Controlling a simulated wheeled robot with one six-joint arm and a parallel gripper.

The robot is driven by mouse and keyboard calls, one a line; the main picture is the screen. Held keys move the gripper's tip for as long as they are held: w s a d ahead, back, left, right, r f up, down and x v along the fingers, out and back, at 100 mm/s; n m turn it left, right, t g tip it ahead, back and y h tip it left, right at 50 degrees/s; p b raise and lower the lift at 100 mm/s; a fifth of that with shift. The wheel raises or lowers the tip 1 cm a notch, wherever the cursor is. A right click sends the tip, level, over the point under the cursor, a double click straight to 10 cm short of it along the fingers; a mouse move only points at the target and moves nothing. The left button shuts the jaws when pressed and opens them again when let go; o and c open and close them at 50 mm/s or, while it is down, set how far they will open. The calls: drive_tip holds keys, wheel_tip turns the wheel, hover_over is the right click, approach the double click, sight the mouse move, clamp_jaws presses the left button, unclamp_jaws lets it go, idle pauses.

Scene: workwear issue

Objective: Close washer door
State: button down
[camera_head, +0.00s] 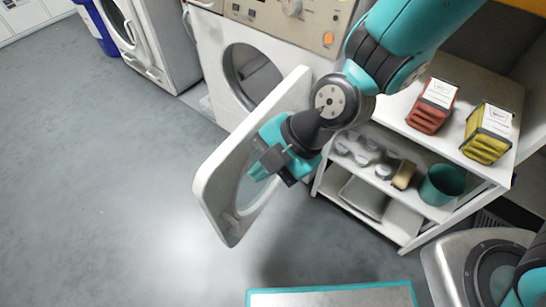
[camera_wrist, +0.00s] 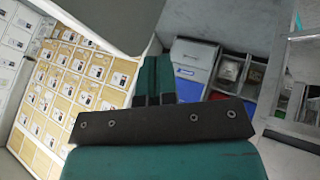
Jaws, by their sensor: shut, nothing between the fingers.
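The washer (camera_head: 228,100) is white with a beige control panel and stands at the top centre of the head view. Its round drum opening (camera_head: 250,75) is uncovered. The washer door (camera_head: 215,170), a white panel with a round window, stands open and juts out into the room. My gripper (camera_head: 262,172) is shut and empty, in front of the door's window area and hiding part of it. I cannot tell whether it touches the door. In the wrist view, my green fingers (camera_wrist: 155,80) are together, with a grey surface above them.
A white shelf unit (camera_head: 405,225) right of the washer holds red (camera_head: 432,108) and yellow (camera_head: 486,135) packs and a green cup (camera_head: 441,185). Another white machine (camera_head: 160,45) and a blue bin (camera_head: 97,25) stand at upper left. The grey floor (camera_head: 100,200) at left is clear.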

sight(220, 179)
drive_tip(key=shift+w+a+f+b, duration=0.1)
drive_tip(key=shift+w+a+f, duration=0.35)
drive_tip(key=shift+a, duration=0.5)
drive_tip(key=shift+w+a+f+b, duration=0.15)
drive_tip(key=shift+w+a+f, duration=0.15)
drive_tip(key=shift+a+f, duration=0.5)
drive_tip(key=shift+w+a+f+b, duration=0.1)
drive_tip(key=shift+w+a+f, duration=0.25)
drive_tip(key=shift+a, duration=0.75)
drive_tip(key=shift+w, duration=0.1)
